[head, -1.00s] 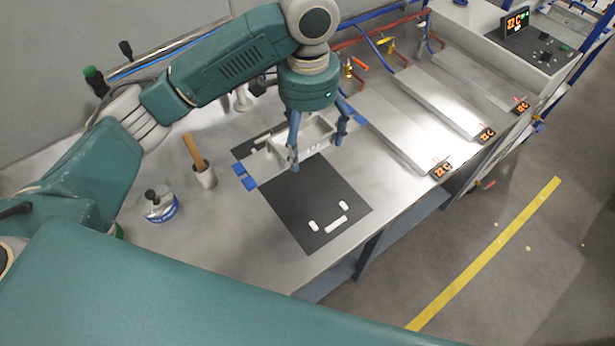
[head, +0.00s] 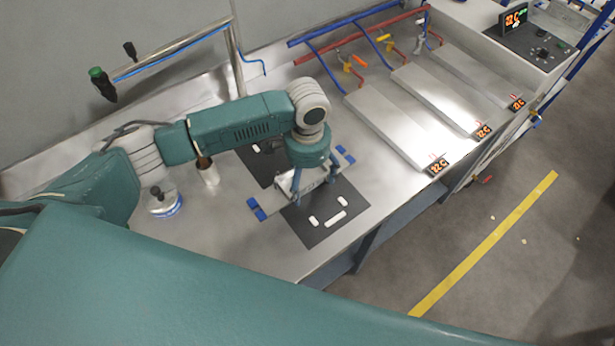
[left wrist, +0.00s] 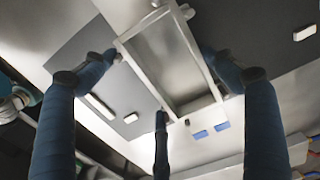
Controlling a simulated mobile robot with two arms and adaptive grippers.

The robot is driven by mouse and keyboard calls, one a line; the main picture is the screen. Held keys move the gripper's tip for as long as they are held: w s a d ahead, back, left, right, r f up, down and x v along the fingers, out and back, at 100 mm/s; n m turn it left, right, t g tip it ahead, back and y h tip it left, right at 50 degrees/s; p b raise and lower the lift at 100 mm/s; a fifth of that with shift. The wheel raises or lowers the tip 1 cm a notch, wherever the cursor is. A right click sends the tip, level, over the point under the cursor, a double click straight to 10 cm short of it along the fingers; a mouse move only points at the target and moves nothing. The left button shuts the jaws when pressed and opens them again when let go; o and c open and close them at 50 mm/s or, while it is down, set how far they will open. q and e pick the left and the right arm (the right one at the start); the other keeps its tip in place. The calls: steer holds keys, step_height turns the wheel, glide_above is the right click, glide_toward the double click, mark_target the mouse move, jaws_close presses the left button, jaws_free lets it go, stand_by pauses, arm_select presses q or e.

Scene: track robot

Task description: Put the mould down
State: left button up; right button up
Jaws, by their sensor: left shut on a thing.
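In the left wrist view the mould (left wrist: 172,58) shows as a rectangular tray with raised walls, fingers on either side. I cannot tell whether its underside touches the mat. White pads lie on the mat, such as the long pad (head: 336,219). My right gripper is not in view.
A white cup (head: 210,177) with a wooden-handled tool and a blue-labelled container (head: 165,207) stand to the left of the mat. Several metal plates (head: 396,128) with orange displays lie to the right. The bench's front edge is close to the mat.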

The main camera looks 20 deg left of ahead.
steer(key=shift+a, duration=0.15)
arm_select(q)
steer(key=o, duration=1.6)
steer(key=shift+f, duration=0.15)
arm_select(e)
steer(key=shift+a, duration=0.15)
arm_select(q)
step_height(320, 180, up, 12)
steer(key=b, duration=0.2)
steer(key=shift+b, duration=0.35)
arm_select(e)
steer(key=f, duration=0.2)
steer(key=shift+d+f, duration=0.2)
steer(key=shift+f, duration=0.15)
arm_select(q)
steer(key=shift+s, duration=0.1)
